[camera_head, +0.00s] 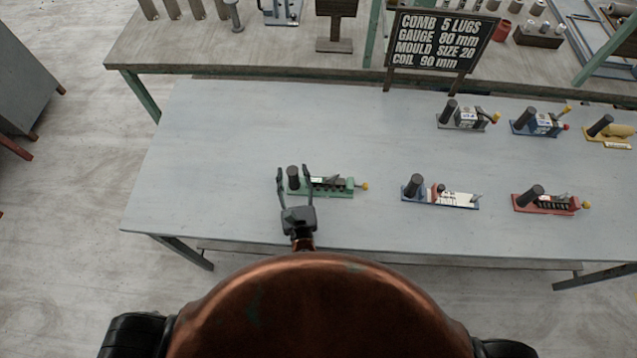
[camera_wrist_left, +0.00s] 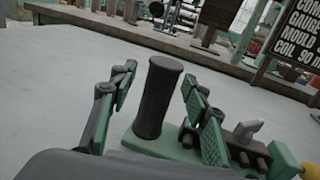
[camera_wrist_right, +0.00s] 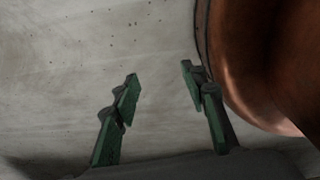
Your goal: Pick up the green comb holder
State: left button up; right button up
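The green comb holder (camera_head: 335,190) lies on the grey table, with a dark upright cylindrical handle (camera_head: 293,177) at its left end and a yellow knob at its right end. My left gripper (camera_head: 294,172) is open, with its fingers on either side of the handle. In the left wrist view the handle (camera_wrist_left: 158,97) stands between the two green-padded fingers (camera_wrist_left: 155,90), with gaps visible on both sides. The holder's green base (camera_wrist_left: 165,145) is partly hidden by the gripper. My right gripper (camera_wrist_right: 160,85) is open and empty above the floor, beside my copper-coloured body.
On the same table (camera_head: 220,130) stand a blue-and-white holder (camera_head: 455,198), a red one (camera_head: 560,206), a grey one (camera_head: 480,123), a blue one (camera_head: 538,127) and a yellow one (camera_head: 612,130). A black sign (camera_head: 440,42) stands behind. The table's left part is clear.

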pick_arm(q)
grip_shut()
dwell(0.3)
dwell(0.5)
